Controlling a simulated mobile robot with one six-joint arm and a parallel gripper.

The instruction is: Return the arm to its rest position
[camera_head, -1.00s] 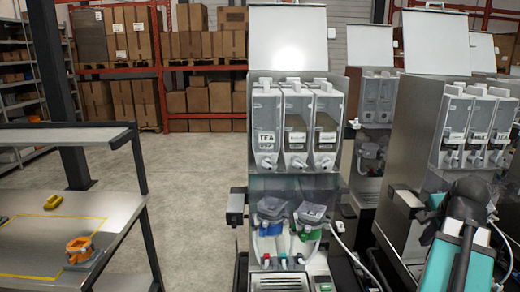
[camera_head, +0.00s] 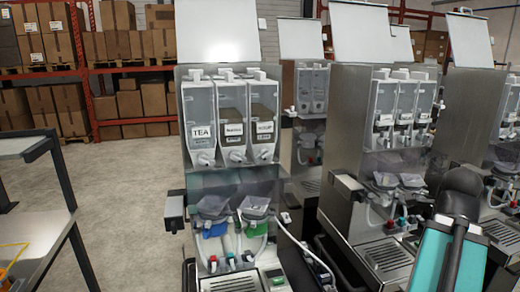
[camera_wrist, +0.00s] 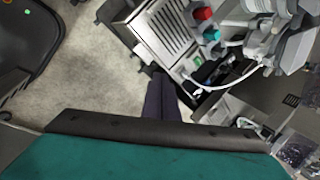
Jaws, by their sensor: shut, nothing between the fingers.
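My arm (camera_head: 452,245), teal and black, stands at the lower right in the head view, in front of the dispenser machines. Its gripper end is not visible there. In the wrist view my gripper (camera_wrist: 161,78) shows as two dark fingers side by side, shut and empty. They point past the edge of a machine's metal drip tray (camera_wrist: 165,38), with grey floor to their left. I cannot tell how far apart the fingers and the machine are.
A dispenser machine (camera_head: 228,180) with a TEA canister (camera_head: 200,118) stands in the middle. More machines (camera_head: 385,130) stand to its right. A table with an upper shelf (camera_head: 25,143) is at the left edge. Open floor (camera_head: 120,190) lies between table and machine.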

